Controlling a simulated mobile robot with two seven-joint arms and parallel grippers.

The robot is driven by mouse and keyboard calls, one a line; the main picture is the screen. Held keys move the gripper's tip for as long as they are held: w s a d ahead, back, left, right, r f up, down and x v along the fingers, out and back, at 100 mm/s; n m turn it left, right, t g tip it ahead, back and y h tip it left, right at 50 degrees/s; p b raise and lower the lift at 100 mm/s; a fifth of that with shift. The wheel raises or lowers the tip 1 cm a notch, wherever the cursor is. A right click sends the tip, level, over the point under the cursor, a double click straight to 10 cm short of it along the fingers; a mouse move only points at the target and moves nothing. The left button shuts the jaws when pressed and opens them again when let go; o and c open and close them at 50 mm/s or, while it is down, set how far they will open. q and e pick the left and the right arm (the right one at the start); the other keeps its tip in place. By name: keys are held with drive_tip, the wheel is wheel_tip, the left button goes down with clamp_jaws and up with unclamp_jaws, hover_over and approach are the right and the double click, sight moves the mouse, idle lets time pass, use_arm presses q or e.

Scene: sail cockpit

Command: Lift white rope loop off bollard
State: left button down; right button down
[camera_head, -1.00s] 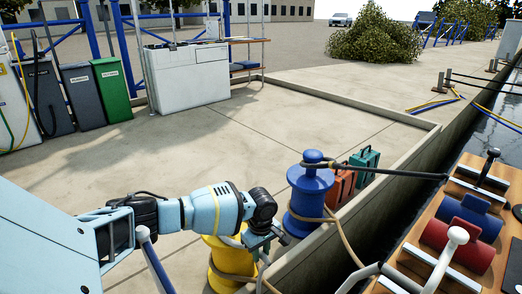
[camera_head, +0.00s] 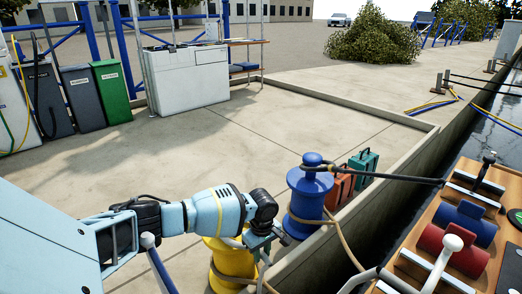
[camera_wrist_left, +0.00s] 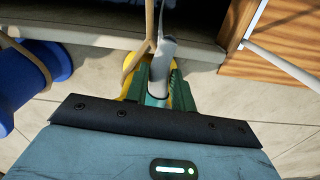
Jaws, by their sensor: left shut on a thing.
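The yellow bollard (camera_head: 228,258) stands at the lower middle, partly behind my left arm, with tan rope around its lower part. My left gripper (camera_head: 264,243) is at the bollard's upper right side. In the left wrist view, its green fingers (camera_wrist_left: 157,88) are shut on the white rope (camera_wrist_left: 163,52), with the yellow bollard just behind them. The rest of the white loop around the bollard is mostly hidden by my arm and gripper. My right gripper is not in view.
A blue bollard (camera_head: 309,198) with dark and tan ropes stands close to the right. Orange (camera_head: 341,185) and green (camera_head: 363,165) cases are behind it. The quay edge and a wooden boat deck (camera_head: 432,212) lie to the right. Open paving is at the left.

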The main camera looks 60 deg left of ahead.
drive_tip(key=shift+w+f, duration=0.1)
use_arm(q)
drive_tip(key=shift+a, duration=0.2)
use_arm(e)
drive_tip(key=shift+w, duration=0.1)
use_arm(q)
drive_tip(key=shift+a, duration=1)
drive_tip(key=shift+s+a, duration=0.1)
drive_tip(key=shift+a, duration=0.55)
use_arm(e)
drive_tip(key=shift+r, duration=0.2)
use_arm(q)
drive_tip(key=shift+r, duration=0.1)
